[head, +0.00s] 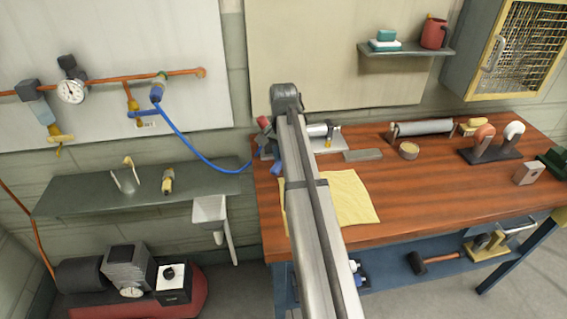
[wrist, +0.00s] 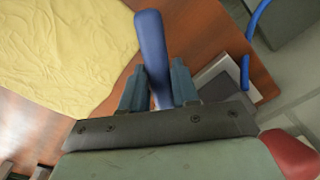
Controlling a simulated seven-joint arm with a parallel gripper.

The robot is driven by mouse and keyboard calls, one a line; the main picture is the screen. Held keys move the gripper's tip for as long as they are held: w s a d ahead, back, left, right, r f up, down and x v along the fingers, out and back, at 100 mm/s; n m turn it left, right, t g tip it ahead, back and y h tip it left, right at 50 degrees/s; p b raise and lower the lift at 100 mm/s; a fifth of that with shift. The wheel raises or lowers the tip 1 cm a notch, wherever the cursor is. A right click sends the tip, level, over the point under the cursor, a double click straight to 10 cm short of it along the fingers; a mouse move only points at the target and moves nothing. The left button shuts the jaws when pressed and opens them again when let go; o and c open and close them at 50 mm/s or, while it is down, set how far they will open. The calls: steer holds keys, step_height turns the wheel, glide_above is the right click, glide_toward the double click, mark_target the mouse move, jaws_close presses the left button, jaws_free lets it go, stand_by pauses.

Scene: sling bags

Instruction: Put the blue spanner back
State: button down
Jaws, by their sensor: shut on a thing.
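The blue spanner (wrist: 152,45) shows in the wrist view as a long blue shaft with a rounded end. My gripper (wrist: 159,78) is shut on it, with one finger on each side. The shaft points away from the gripper, over the wooden bench (wrist: 195,35) beside the yellow cloth (wrist: 60,50). The spanner's other end is hidden between the fingers and the gripper body. In the head view my arm hides most of the gripper. A small blue part (head: 277,168) shows just left of my arm; I cannot tell whether it is the spanner.
A grey-white object (wrist: 222,78) lies close right of the gripper in the wrist view, with a red object (wrist: 290,155) lower right. A blue hose (head: 190,145) hangs left of the bench. Holders and a grey block (head: 362,155) stand along the bench's back.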

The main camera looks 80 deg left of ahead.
step_height(320, 180, up, 7)
steer(key=shift+w+r, duration=0.1)
steer(key=shift+r, duration=0.05)
steer(key=w+d+r+m, duration=0.1)
steer(key=w+d+m, duration=0.15)
steer(key=w, duration=1.25)
steer(key=w+d+r+m, duration=0.1)
steer(key=w+d+m, duration=0.15)
steer(key=w, duration=1.35)
steer(key=shift+a+f+m+g+y, duration=0.2)
steer(key=shift+f+m, duration=1.5)
steer(key=shift+m, duration=0.65)
steer(key=shift+a+f+m+g+y, duration=0.1)
steer(key=shift+a+f+m, duration=0.15)
steer(key=shift+f+m, duration=1.8)
steer(key=shift+a+f+m+g+y, duration=0.15)
steer(key=shift+f+m, duration=1.15)
steer(key=shift+m, duration=1.4)
steer(key=shift+f, duration=0.4)
steer(key=c, duration=0.8)
jaws_free()
steer(key=shift+c, duration=0.2)
step_height(320, 180, up, 13)
steer(key=shift+w+d, duration=0.4)
steer(key=shift+w, duration=0.05)
